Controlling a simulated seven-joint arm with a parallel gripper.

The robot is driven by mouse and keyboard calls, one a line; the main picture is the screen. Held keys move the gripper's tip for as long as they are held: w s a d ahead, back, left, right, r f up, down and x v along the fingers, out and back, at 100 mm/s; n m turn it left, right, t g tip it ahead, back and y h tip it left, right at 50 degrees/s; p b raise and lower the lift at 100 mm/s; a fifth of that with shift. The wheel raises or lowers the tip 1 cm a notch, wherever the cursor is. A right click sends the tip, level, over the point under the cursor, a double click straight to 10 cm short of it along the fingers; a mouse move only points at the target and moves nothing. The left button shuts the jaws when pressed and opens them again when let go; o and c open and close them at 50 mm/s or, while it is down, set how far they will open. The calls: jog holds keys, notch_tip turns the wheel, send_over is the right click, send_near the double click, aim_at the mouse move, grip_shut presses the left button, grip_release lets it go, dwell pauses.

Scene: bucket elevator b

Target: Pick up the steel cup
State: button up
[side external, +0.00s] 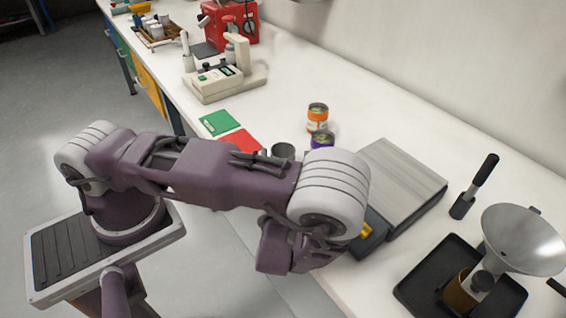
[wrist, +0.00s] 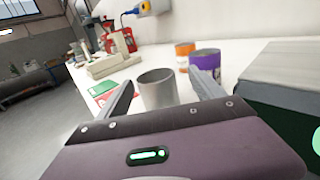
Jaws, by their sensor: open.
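The steel cup (wrist: 158,90) is a plain grey, open-topped cup standing upright on the white bench. In the wrist view it stands ahead, between the two fingers of my gripper (wrist: 160,92), which are open and spread to either side of it. Whether the fingers are level with the cup or still short of it is hard to tell. In the side view the cup (side external: 283,151) shows only its upper part above my arm, which hides the rest. My gripper's fingers are hidden behind the arm in that view.
A purple can (side external: 322,141) and an orange can (side external: 317,117) stand close to the cup's right. A grey box with a flat top (side external: 400,185) is further right. Green (side external: 219,122) and red (side external: 240,141) squares lie to the left. A funnel (side external: 522,240) stands at the right.

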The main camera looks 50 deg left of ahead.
aim_at(284, 145)
jog(key=x, duration=0.5)
jog(key=shift+s+a, duration=0.15)
jog(key=shift+s, duration=0.1)
jog(key=c, duration=1.5)
jog(key=shift+r, duration=0.15)
